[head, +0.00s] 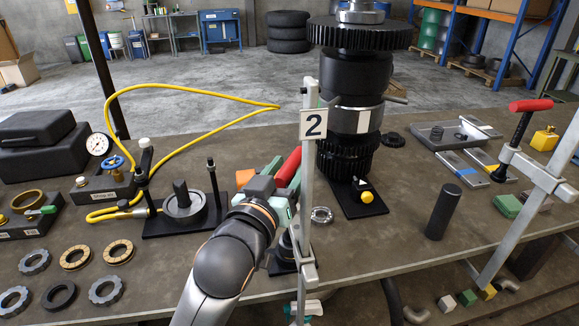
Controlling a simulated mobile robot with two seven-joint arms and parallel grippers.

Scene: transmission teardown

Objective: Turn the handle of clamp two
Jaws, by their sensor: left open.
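Clamp two stands at the front edge of the table, with a tall grey bar (307,190) and a white plate marked "2" (313,124). Its red handle (289,166) tilts up just left of the bar. My left gripper (281,177) is open at the lower end of this handle. The arm and gripper body hide part of the clamp's screw, and I cannot tell whether the fingers touch the handle. My right gripper is not in view.
A tall black gear stack (355,80) stands behind the clamp. Another red-handled clamp (530,106) is at the right edge. A black cylinder (443,211) stands right of centre. Rings, a gauge fixture (98,144) and a yellow hose (190,90) occupy the left.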

